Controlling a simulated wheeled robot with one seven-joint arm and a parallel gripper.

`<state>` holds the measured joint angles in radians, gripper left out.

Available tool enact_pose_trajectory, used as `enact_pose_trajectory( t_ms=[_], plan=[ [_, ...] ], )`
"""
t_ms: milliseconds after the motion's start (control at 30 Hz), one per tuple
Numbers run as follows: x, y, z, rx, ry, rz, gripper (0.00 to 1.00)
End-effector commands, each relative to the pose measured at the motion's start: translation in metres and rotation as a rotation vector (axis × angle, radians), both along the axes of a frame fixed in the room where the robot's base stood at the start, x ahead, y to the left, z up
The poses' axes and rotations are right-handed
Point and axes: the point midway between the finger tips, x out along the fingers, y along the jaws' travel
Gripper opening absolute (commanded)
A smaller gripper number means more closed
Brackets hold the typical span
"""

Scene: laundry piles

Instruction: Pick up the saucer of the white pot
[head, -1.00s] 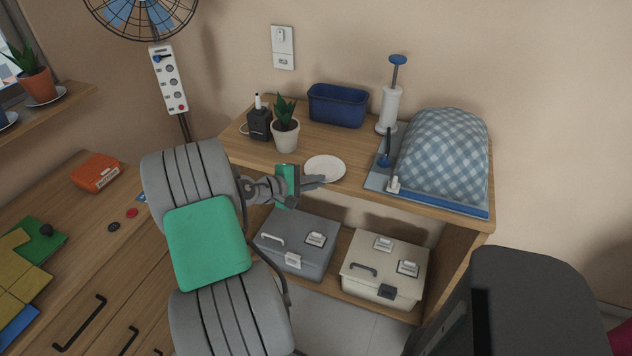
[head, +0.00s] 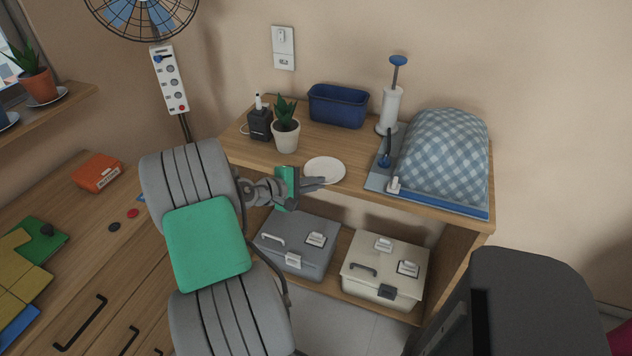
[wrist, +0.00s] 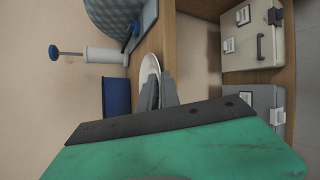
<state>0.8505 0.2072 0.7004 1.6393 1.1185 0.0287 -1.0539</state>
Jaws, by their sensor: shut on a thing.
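The white saucer (head: 325,169) lies at the front edge of the wooden shelf top, apart from the white pot (head: 286,134), which holds a green plant and stands behind it to the left. My gripper (head: 322,182) is at the saucer's front rim, shut on it. In the wrist view the saucer (wrist: 150,72) is seen nearly edge-on, with my gripper's fingers (wrist: 158,90) at its rim. The saucer looks level and at the shelf top; I cannot tell whether it is lifted at all.
A black charger block (head: 260,124) stands left of the pot. A blue bin (head: 338,106), a white pump (head: 390,108) and a checked cloth heap (head: 445,150) on a blue-edged board stand behind and right. Grey (head: 297,245) and cream (head: 385,268) toolboxes sit on the lower shelf.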

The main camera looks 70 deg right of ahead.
Motion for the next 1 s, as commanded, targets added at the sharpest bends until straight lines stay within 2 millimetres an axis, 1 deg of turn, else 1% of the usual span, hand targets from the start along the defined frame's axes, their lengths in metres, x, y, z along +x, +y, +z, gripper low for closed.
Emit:
enact_pose_trajectory(
  t_ms=[200, 467, 500, 800, 1000],
  plan=[
    [-0.004, 0.016, -0.001, 0.008, 0.004, -0.002, 0.00],
    [-0.005, 0.018, -0.003, 0.007, 0.003, -0.004, 0.00],
    [-0.005, 0.018, -0.003, 0.007, 0.003, -0.004, 0.08],
    [-0.004, 0.018, -0.001, 0.003, 0.002, -0.003, 0.32],
    [-0.003, 0.017, -0.001, 0.002, 0.001, -0.002, 0.32]
  ],
)
